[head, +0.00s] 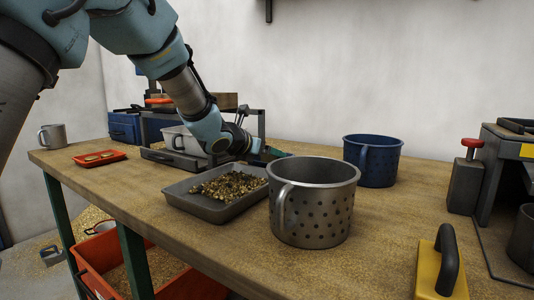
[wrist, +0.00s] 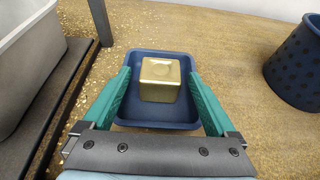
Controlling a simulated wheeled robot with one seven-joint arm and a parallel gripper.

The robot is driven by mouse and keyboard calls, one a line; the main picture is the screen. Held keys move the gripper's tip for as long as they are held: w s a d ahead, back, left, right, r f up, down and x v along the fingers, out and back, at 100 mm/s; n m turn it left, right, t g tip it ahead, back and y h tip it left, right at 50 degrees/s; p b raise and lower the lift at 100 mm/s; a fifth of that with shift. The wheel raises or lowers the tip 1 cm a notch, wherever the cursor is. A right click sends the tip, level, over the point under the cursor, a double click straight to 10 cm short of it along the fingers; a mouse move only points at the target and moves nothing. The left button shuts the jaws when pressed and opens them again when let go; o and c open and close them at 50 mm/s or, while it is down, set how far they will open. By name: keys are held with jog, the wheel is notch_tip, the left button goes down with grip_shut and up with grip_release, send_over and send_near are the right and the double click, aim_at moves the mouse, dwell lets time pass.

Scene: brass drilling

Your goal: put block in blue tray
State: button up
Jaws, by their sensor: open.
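A shiny brass block (wrist: 160,82) sits inside the blue tray (wrist: 150,118) in the wrist view, near the tray's middle and apart from its side walls. My gripper (wrist: 160,76) is open, its two green fingers reaching down on either side of the block. Gaps show between the block and both fingers. In the head view my gripper (head: 265,154) is low over the far part of the bench.
A grey tray of brass chips (head: 215,207) and a perforated metal mug (head: 312,205) stand in front of my gripper. A blue perforated mug (head: 372,162) stands to its right. A dark metal frame with a pale bin (head: 182,142) is to its left.

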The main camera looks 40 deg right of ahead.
jog(key=shift+r+p, duration=0.2)
jog(key=shift+p, duration=0.1)
jog(key=v, duration=1.2)
jog(key=shift+b, duration=0.35)
